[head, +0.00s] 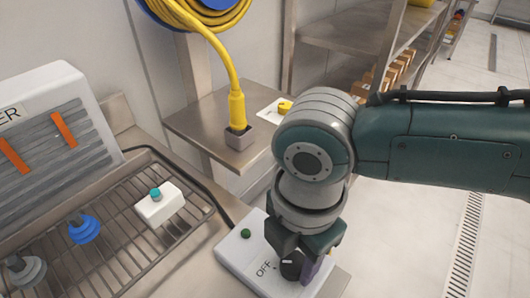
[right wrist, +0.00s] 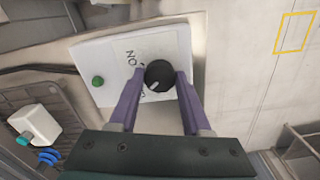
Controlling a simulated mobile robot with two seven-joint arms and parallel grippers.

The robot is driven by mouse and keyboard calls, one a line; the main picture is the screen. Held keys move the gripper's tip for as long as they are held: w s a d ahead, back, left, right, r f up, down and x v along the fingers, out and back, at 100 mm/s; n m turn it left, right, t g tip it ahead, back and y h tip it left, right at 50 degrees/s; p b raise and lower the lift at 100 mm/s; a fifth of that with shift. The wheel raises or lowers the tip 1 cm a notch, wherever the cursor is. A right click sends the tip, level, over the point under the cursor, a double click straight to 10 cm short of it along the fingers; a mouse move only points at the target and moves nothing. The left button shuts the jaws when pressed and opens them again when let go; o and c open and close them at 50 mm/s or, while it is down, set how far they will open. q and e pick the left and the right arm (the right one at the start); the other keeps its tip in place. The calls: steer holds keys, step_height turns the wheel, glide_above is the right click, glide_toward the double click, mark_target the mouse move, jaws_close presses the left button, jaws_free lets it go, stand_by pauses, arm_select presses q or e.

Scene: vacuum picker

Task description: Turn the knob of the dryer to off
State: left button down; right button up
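The dryer's white control panel (head: 236,254) is at the bottom middle of the head view, with "OFF" lettering beside a black knob (head: 291,266). In the right wrist view, the knob (right wrist: 158,75) has a light pointer mark, and the panel (right wrist: 110,60) shows "ON" lettering; other lettering is partly covered by a finger. My right gripper (head: 303,268) is over the panel. Its purple fingers (right wrist: 160,78) stand on both sides of the knob, very close, with what look like slim gaps; contact is hard to tell. My left gripper is not in view.
A green button (head: 246,233) sits on the panel near the knob. A wire rack (head: 110,255) with a white box (head: 160,204) and a blue suction cup (head: 84,229) lies to the left.

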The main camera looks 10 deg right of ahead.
mark_target(294, 262)
steer(key=o, duration=0.4)
steer(key=shift+r, duration=0.1)
step_height(294, 262, up, 10)
steer(key=p, duration=0.1)
stand_by(0.5)
